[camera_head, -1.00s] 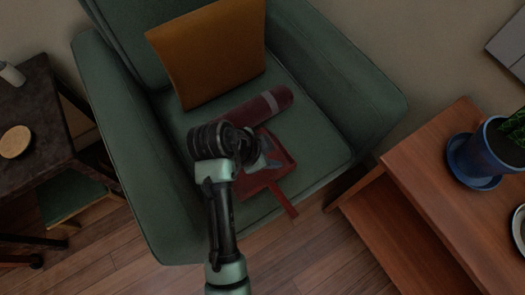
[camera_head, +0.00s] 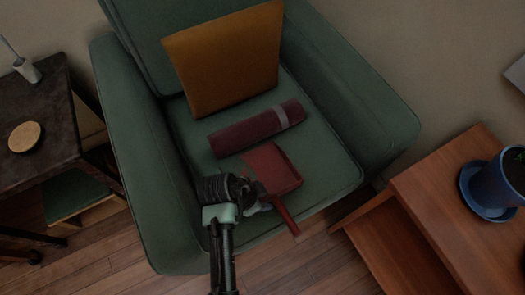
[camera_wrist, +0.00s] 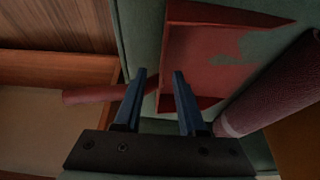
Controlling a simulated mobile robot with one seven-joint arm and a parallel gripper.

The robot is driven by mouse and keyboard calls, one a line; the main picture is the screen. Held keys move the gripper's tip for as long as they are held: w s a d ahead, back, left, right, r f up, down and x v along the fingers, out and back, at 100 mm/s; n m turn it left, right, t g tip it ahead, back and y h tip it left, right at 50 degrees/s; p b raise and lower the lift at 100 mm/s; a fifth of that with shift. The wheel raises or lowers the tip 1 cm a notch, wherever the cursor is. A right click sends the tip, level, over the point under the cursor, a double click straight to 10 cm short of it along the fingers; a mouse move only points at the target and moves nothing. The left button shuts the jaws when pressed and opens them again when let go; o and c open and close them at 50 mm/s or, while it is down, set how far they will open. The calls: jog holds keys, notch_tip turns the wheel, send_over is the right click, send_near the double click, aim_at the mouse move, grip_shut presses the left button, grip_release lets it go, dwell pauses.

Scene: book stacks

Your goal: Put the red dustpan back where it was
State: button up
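The red dustpan (camera_head: 275,167) lies on the seat of the green armchair (camera_head: 145,150), its handle (camera_head: 287,215) pointing over the front edge of the seat. My gripper (camera_head: 264,196) is beside the dustpan, near where pan and handle meet. In the wrist view, the two blue fingers of my gripper (camera_wrist: 159,73) are apart with nothing held between them. The dustpan's pan (camera_wrist: 205,60) lies beyond the fingers and its handle (camera_wrist: 90,96) runs left behind the left finger. Whether the fingers touch it I cannot tell.
A rolled dark red mat (camera_head: 255,128) and an orange cushion (camera_head: 225,60) are behind the dustpan on the seat. A wooden shelf table (camera_head: 450,190) with a blue plant pot (camera_head: 492,185) stands at right. A dark table (camera_head: 40,110) stands at left.

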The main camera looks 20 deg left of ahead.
aim_at(266, 200)
jog(key=b+x, duration=0.1)
jog(key=x, duration=0.2)
jog(key=shift+w+a+f, duration=0.1)
jog(key=shift+f, duration=0.3)
grip_shut()
jog(key=shift+r, duration=0.1)
dwell(1.0)
